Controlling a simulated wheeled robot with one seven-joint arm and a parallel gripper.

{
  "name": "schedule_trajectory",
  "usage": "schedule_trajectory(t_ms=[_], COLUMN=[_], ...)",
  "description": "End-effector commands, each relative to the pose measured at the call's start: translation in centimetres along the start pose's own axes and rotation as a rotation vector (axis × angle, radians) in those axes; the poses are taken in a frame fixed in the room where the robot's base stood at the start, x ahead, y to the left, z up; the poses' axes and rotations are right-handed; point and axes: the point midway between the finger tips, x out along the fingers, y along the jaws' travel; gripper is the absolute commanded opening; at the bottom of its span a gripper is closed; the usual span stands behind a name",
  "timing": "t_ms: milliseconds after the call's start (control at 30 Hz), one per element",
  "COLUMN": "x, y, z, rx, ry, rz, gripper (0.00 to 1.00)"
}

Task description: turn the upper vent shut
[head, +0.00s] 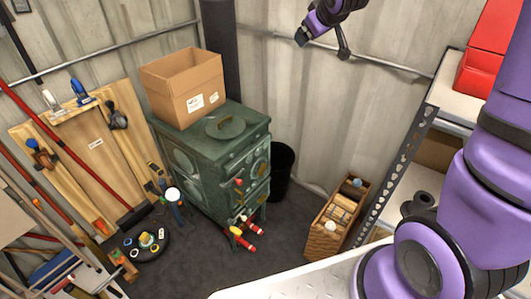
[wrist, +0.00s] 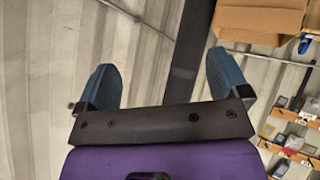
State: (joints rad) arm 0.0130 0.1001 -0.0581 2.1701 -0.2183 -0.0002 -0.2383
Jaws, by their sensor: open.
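The dark green stove (head: 205,165) stands against the corrugated wall in the head view, its front turned to the right. A round, ornate part (head: 259,168) shows high on that front, and a small red-tipped handle (head: 239,184) sits at its near edge. They are too small to tell which is the upper vent or how it is turned. My gripper (head: 303,37) is high up, right of the stove and well apart from it. In the wrist view my gripper (wrist: 160,72) has its two blue fingers wide apart with nothing between them. The wrist view does not show the stove.
An open cardboard box (head: 182,88) sits on the stove top and shows in the wrist view (wrist: 262,20). A dark stovepipe (head: 220,50) rises behind. A black bin (head: 282,172), a wooden crate (head: 338,215) and metal shelving (head: 400,150) stand to the right. Red-handled items (head: 242,238) lie low by the stove.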

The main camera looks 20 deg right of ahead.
Motion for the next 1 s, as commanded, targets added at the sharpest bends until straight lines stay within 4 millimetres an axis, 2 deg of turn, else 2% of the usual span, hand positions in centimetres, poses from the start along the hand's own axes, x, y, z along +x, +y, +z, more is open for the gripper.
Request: schedule_trajectory(t_ms=[33,267,567,767,1000], x=[2.2,10.9,21.7,28.2,35.0], y=[0.0,-0.1,-1.9,-4.1,-7.6], z=[0.0,-0.1,2.1,5.2,10.3], rx=[-0.021,-0.128,-0.263,-0.346,-0.433], ry=[0.012,0.106,0.236,0.329,0.446], rz=[0.0,0.01,0.007,-0.005,-0.03], gripper=[0.94,0.94,0.94,0.94,0.94])
